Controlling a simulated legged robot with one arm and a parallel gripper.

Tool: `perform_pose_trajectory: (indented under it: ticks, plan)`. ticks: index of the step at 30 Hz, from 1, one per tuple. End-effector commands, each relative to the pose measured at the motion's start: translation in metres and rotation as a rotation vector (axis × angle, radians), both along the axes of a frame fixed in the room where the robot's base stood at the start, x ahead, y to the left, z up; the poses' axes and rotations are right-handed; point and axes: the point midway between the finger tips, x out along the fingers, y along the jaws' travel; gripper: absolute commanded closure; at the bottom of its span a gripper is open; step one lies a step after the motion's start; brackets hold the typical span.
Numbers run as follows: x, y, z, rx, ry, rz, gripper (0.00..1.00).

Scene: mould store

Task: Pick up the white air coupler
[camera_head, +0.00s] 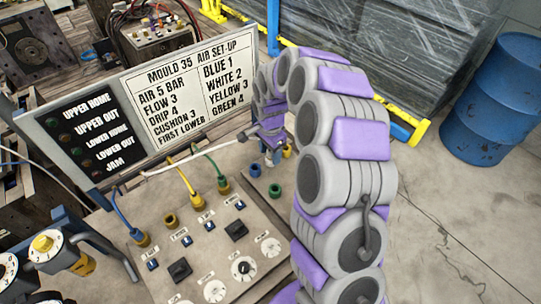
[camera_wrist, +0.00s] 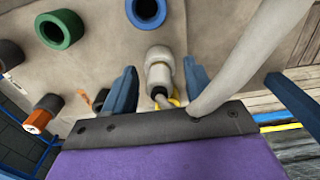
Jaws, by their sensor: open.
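The white air coupler (camera_wrist: 158,72) shows in the wrist view, a pale stepped cylinder against the beige panel. My gripper (camera_wrist: 160,68) is open, with one blue finger on each side of the coupler. I cannot tell whether either finger touches it. A thick white hose (camera_wrist: 235,60) passes just right of the right finger. In the head view my gripper (camera_head: 272,150) is over the far right part of the control panel (camera_head: 215,257). The white hose (camera_head: 195,155) runs to it from the left. The coupler is not clearly visible there.
A green-ringed port (camera_wrist: 59,30) and a blue-ringed port (camera_wrist: 147,10) are near the coupler. A sign board (camera_head: 160,95) stands behind. A blue drum (camera_head: 495,98) stands on open floor at right.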

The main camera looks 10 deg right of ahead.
Motion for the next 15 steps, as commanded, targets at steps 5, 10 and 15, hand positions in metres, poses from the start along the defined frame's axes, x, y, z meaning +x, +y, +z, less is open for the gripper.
perform_pose_trajectory:
  ticks: [5, 10, 15]
  plan:
    - [0.0004, -0.0001, 0.0015, 0.000, -0.001, 0.000, 0.47]
    - [0.0005, -0.0001, 0.0015, 0.000, -0.001, 0.000, 0.63]
    - [0.0004, -0.0001, 0.0015, 0.000, -0.001, 0.001, 0.80]
